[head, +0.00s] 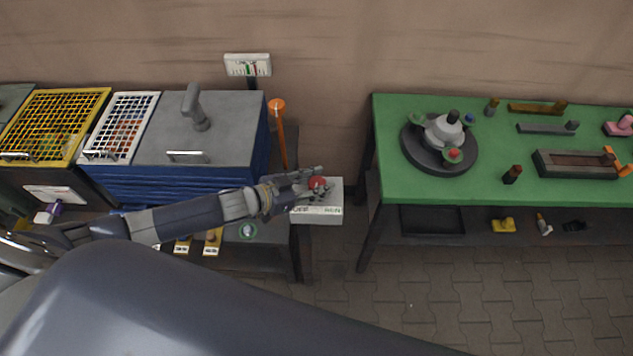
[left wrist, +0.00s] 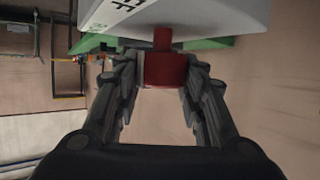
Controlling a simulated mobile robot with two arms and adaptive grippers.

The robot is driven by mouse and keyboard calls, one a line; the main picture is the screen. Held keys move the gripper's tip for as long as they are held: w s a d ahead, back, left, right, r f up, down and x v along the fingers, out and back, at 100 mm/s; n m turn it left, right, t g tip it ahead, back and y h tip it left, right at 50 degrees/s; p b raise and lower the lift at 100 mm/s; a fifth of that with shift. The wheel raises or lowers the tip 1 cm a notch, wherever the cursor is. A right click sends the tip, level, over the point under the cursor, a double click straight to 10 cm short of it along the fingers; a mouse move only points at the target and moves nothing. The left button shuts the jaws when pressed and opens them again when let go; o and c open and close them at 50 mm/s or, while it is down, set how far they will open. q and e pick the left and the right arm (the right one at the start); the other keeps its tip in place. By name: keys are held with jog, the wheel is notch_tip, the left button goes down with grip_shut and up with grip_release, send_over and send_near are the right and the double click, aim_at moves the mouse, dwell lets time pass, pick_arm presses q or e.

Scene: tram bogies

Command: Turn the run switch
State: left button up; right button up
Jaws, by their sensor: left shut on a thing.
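The run switch is a red knob (head: 318,183) on a white box (head: 328,212) beside the dark grey bench. The box has lettering on its front edge, partly readable as "RUN" at the right. My left gripper (head: 312,184) reaches in from the left and is shut on the red knob. In the left wrist view, the red knob (left wrist: 165,70) sits between both fingers, with its red stem meeting the white box (left wrist: 215,12) above. The knob's exact turn is hard to tell. My right gripper is not in view.
A blue-sided machine with a grey lid (head: 225,120) and a yellow mesh cover (head: 90,98) stand at the left. A gauge (head: 248,65) and an orange-topped lever (head: 278,106) are behind the box. A green table (head: 400,190) with several parts stands right, across a gap.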

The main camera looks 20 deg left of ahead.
pick_arm(q)
jog(key=m+g+h+b, duration=0.1)
jog(key=m, duration=0.1)
jog(key=m+g+h, duration=0.1)
jog(key=g, duration=0.1)
jog(key=shift+w+m+h+b, duration=0.2)
jog(key=shift+m+h+b, duration=0.1)
jog(key=shift+m+b, duration=0.1)
jog(key=shift+s+m+g+h+b, duration=0.1)
jog(key=shift+m+g+h+b, duration=0.3)
jog(key=shift+m+g, duration=0.65)
jog(key=shift+s+g+h, duration=0.1)
jog(key=shift+g+h, duration=0.2)
jog(key=shift+g, duration=0.05)
jog(key=o, duration=1.1)
jog(key=shift+d, duration=0.1)
jog(key=shift+c, duration=0.2)
jog(key=shift+f, duration=0.1)
jog(key=v, duration=1.1)
jog(key=shift+s+a+r, duration=0.1)
jog(key=shift+a+r, duration=0.15)
jog(key=shift+a, duration=0.1)
